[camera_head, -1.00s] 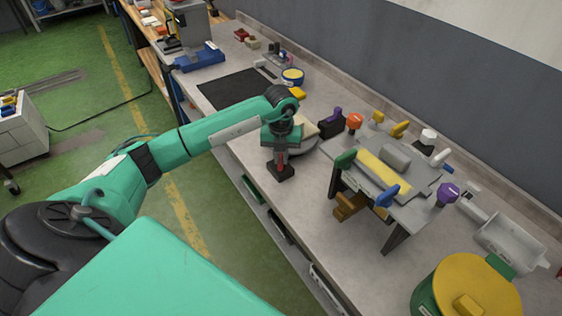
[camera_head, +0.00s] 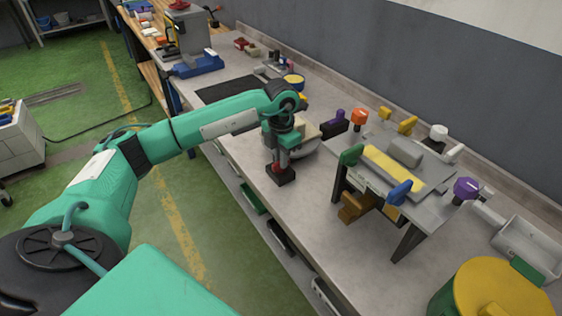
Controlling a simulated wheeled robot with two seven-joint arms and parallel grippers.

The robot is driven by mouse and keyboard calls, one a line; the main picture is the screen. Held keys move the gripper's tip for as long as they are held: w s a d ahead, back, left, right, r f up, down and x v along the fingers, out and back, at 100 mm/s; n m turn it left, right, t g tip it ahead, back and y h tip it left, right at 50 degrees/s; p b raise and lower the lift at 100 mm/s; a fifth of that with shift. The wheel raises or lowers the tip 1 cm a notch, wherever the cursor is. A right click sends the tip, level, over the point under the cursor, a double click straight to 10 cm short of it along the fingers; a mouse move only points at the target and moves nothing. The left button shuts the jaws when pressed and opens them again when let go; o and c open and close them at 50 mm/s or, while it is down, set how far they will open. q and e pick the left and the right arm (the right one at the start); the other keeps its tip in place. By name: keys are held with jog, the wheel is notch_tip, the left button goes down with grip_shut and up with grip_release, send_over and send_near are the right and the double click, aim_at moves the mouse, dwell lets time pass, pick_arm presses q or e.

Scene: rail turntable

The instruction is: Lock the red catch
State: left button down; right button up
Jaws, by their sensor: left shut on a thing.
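The red catch (camera_head: 278,167) shows as a small red piece on a dark block (camera_head: 282,177) near the front edge of the bench. My left gripper (camera_head: 279,160) points down over it from above and is shut on it. The gripper and wrist hide most of the catch, so its exact angle cannot be told. My right gripper is not in view.
Right of my left gripper stands a grey raised fixture (camera_head: 425,205) with several coloured knobs and levers. A yellow-lidded green drum (camera_head: 500,288) is at lower right. A black mat (camera_head: 225,88) lies farther back.

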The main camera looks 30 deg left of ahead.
pick_arm(q)
jog(key=shift+m, duration=0.4)
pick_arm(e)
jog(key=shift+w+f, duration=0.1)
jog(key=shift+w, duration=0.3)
pick_arm(q)
jog(key=shift+r, duration=0.1)
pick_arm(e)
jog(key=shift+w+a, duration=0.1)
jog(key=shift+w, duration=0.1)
pick_arm(q)
jog(key=c, duration=1.5)
grip_release()
jog(key=shift+o, duration=0.3)
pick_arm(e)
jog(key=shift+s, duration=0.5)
